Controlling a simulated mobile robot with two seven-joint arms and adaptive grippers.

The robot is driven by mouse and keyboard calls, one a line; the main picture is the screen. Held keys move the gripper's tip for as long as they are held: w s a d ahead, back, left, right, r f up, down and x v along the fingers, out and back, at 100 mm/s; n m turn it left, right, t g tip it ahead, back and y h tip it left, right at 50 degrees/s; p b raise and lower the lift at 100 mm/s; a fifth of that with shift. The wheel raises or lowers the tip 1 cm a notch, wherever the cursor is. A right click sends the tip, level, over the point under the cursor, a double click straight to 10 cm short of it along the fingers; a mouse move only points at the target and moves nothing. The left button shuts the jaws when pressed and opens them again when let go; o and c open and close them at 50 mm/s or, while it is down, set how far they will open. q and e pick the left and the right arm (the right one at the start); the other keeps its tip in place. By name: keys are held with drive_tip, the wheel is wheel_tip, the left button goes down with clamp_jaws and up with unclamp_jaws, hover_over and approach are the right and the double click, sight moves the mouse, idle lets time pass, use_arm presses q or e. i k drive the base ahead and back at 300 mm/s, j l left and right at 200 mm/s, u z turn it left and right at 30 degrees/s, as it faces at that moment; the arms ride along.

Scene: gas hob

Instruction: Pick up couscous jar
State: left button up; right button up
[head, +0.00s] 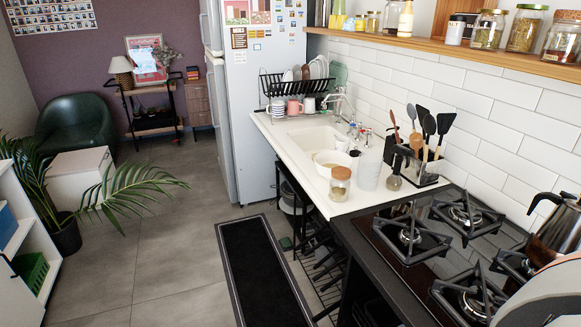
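A small glass jar (340,184) with a wooden-looking lid and pale tan contents stands upright on the white counter (290,128), close to its front edge and the hob. It looks like the couscous jar, but no label can be read. Other glass jars stand on the wall shelf, including one with pale green contents (488,31). Neither of my grippers is in view. A pale rounded form fills the bottom right corner, and I cannot tell what it is.
A white bowl (332,162), a white cylindrical container (369,171), a small bottle (394,178) and a utensil holder (424,167) stand near the jar. The gas hob (415,240) and a metal kettle (560,229) are at the right. A dark mat (262,272) lies on open floor.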

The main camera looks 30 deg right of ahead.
sight(339, 191)
drive_tip(key=i+j, duration=0.3)
drive_tip(key=j, duration=0.15)
drive_tip(key=i+j+z, duration=0.1)
drive_tip(key=i+j, duration=0.45)
drive_tip(key=j, duration=0.3)
drive_tip(key=j+z, duration=0.1)
drive_tip(key=z, duration=1.45)
drive_tip(key=i+j, duration=0.05)
